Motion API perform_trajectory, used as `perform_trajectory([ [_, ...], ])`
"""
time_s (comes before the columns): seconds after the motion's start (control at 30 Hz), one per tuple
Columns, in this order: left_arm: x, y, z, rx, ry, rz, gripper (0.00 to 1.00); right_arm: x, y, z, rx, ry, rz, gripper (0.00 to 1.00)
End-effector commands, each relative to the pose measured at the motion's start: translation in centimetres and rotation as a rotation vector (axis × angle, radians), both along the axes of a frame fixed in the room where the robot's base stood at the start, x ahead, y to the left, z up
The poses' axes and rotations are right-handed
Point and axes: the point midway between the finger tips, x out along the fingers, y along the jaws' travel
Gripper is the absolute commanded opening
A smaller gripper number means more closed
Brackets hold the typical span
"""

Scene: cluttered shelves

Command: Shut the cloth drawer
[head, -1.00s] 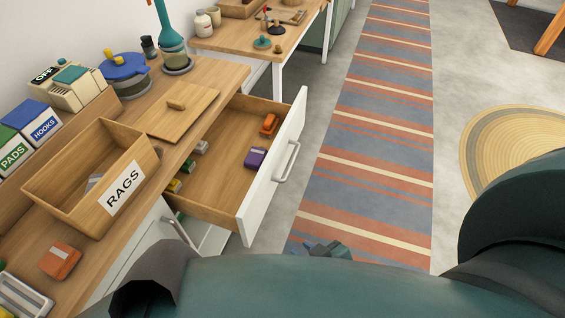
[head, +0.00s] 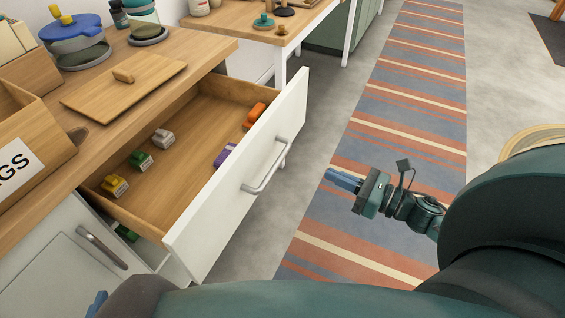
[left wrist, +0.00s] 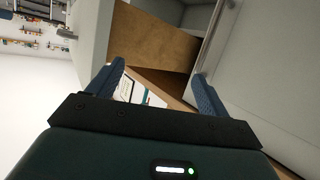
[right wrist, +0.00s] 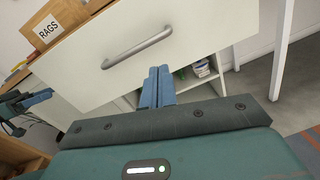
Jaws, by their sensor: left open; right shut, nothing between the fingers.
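The drawer (head: 232,178) with a white front stands pulled out from under the wooden counter. It holds small yellow, green, pale, purple and orange items. Its metal handle (head: 267,170) also shows in the right wrist view (right wrist: 138,47). My right gripper (head: 338,178) is shut and empty, in front of the drawer and apart from its handle. My left gripper (left wrist: 158,75) is open with nothing between its fingers. In the head view only a blue fingertip of it shows at the bottom left, near the cabinet below the counter.
A wooden board (head: 125,85) with a knob lies on the counter beside a wooden RAGS box (head: 40,135). A cabinet door with a handle (head: 102,247) is below the drawer's left. A second table (head: 258,32) stands beyond. The striped rug (head: 385,130) is clear.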

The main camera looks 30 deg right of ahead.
Motion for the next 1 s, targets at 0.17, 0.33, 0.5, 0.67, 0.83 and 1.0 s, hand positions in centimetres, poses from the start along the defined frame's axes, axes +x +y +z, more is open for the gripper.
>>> perform_trajectory([
  [0.17,-0.1,-0.1,-0.3,-0.012,-0.028,-0.001,0.79,-0.2,-0.3,-0.9,-0.173,-0.119,0.077,0.00],
  [0.33,-0.1,-0.1,0.0,-0.013,-0.031,-0.001,0.79,1.0,0.6,-0.6,-0.187,-0.134,0.085,0.00],
  [0.5,-0.1,0.0,0.0,-0.014,-0.029,-0.001,0.79,3.6,2.7,-0.5,-0.185,-0.134,0.083,0.00],
  [0.67,-0.1,0.0,0.1,-0.016,-0.030,0.001,0.79,6.4,4.8,-0.5,-0.184,-0.132,0.082,0.00],
  [0.83,-0.2,0.0,0.2,-0.018,-0.030,0.003,0.79,8.9,6.8,-0.5,-0.182,-0.129,0.080,0.00],
  [1.0,-0.2,0.0,0.3,-0.021,-0.031,0.004,0.79,10.3,7.9,-0.6,-0.182,-0.128,0.080,0.00],
])
